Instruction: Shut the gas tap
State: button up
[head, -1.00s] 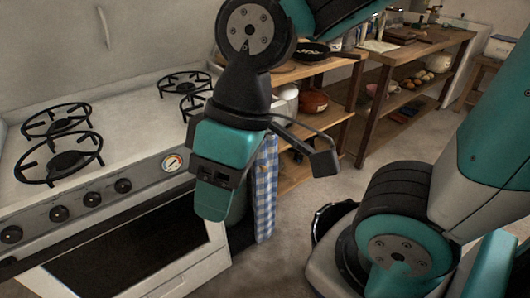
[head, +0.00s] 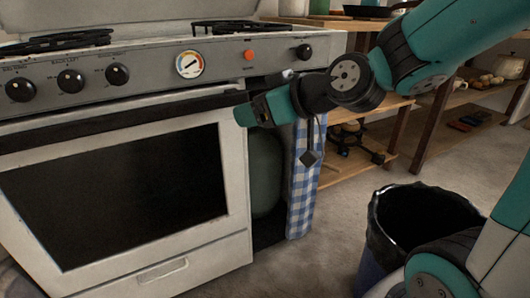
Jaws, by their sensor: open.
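A dark green gas cylinder (head: 265,172) stands in the narrow gap between the white stove (head: 238,190) and a blue checked cloth (head: 303,180). Its top is hidden behind my gripper, and I cannot make out the gas tap. My gripper (head: 244,113) is level and points left, in front of the upper part of the gap by the stove's right front edge. It is open, with nothing seen in it. I cannot tell whether it touches the stove.
The stove front has several black knobs (head: 117,74), a round gauge (head: 189,64) and a red button (head: 249,55). A black-lined bin (head: 376,235) stands on the floor at right. Wooden shelves (head: 353,166) are behind. The floor between cloth and bin is clear.

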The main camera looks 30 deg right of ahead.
jog(key=w+d+f+m+t+h+b, duration=0.35)
jog(key=d+f+t+h+b, duration=0.25)
jog(key=d+f+b, duration=0.8)
jog(key=shift+n, duration=0.45)
jog(key=w+p, duration=0.2)
jog(key=w, duration=0.4)
jog(key=w+r+p, duration=0.1)
jog(key=w+p, duration=0.2)
jog(key=w, duration=0.2)
jog(key=w+a+p, duration=0.1)
jog(key=w+p, duration=0.1)
jog(key=w, duration=0.4)
jog(key=shift+w+r+p, duration=0.25)
jog(key=shift+w+p, duration=0.05)
jog(key=shift+p, duration=0.1)
jog(key=shift+c, duration=0.5)
jog(key=c, duration=0.8)
jog(key=shift+c, duration=0.2)
